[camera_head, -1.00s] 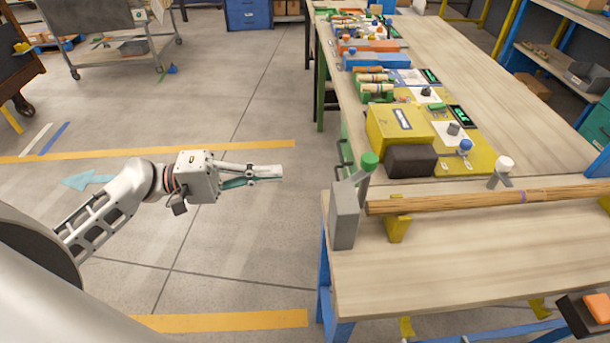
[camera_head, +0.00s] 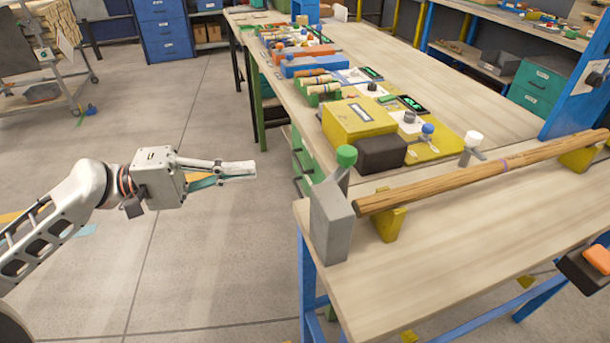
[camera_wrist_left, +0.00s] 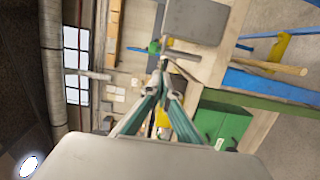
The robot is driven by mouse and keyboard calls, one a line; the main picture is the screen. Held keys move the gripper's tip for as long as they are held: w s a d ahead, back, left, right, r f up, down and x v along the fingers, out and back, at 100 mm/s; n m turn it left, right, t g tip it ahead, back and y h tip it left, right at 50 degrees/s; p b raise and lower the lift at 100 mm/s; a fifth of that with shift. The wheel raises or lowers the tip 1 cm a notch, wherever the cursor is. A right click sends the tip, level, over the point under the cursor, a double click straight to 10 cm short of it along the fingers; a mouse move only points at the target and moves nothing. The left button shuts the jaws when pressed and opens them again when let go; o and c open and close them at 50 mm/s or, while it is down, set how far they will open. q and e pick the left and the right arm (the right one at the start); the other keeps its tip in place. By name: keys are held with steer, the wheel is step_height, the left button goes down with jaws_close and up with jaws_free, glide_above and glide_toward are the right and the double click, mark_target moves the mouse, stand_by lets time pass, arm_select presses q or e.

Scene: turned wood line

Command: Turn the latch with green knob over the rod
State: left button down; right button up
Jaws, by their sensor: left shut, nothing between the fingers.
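The latch's green knob (camera_head: 346,155) sits on a short grey arm that rises, tilted, from the top of a grey block (camera_head: 330,222) at the near left corner of the workbench. The wooden rod (camera_head: 480,178) runs from beside this block toward the right. The latch arm points up and does not lie across the rod. My left gripper (camera_head: 250,170) is shut and empty, left of the bench over the floor, clearly apart from the knob. Its closed fingers (camera_wrist_left: 163,68) also show in the left wrist view. My right gripper is not in view.
Yellow supports (camera_head: 389,224) carry the rod. A white-knobbed latch (camera_head: 472,140) stands behind it. A yellow box (camera_head: 358,121) and a dark block (camera_head: 381,155) sit beyond the green knob. The benchtop before the rod is mostly clear.

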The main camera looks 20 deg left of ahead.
arm_select(q)
steer(key=p, duration=0.1)
glide_toward(336, 170)
steer(key=w, duration=0.2)
steer(key=d+p, duration=0.1)
steer(key=d, duration=0.1)
steer(key=s+d, duration=0.1)
steer(key=d, duration=0.1)
steer(key=shift+d+p, duration=0.15)
steer(key=shift+p, duration=0.2)
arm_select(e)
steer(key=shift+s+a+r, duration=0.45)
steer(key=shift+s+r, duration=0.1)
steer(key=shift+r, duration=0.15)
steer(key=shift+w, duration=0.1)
arm_select(q)
steer(key=shift+s+d, duration=0.3)
steer(key=shift+s, duration=0.1)
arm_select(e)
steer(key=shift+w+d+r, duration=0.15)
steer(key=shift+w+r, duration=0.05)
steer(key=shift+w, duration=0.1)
